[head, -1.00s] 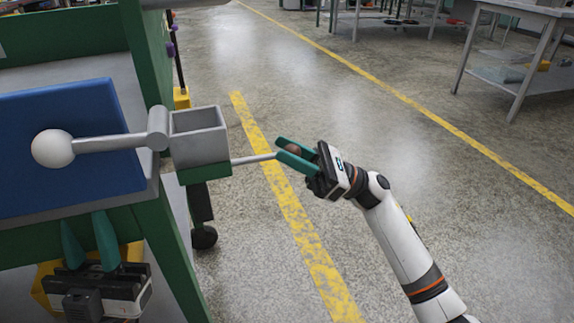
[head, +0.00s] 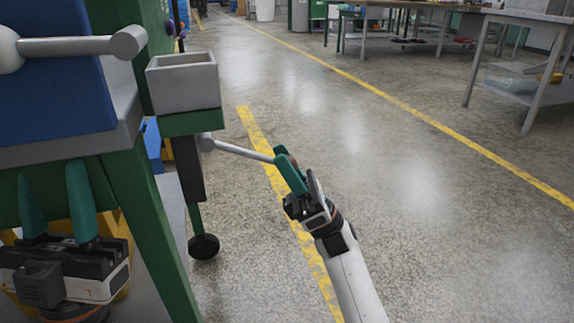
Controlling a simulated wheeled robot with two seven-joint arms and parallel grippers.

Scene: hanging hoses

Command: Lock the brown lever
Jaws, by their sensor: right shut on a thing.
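The lever is a thin grey rod (head: 240,150) that runs from a round grey pivot beside a green bracket, sloping slightly down to the right. My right gripper (head: 285,168) is shut on its far end. The green fingers mostly hide the knob there, so its brown colour is hard to see. My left gripper (head: 54,185) is at the lower left, fingers pointing up and apart, with nothing seen between them. It is below the edge of the workbench, away from the lever.
Another lever with a white ball (head: 9,50) sits in front of a blue panel (head: 55,98) at the left. An open grey box (head: 184,84) stands on the green bracket (head: 190,122). The floor to the right is clear, with grey tables (head: 510,55) far off.

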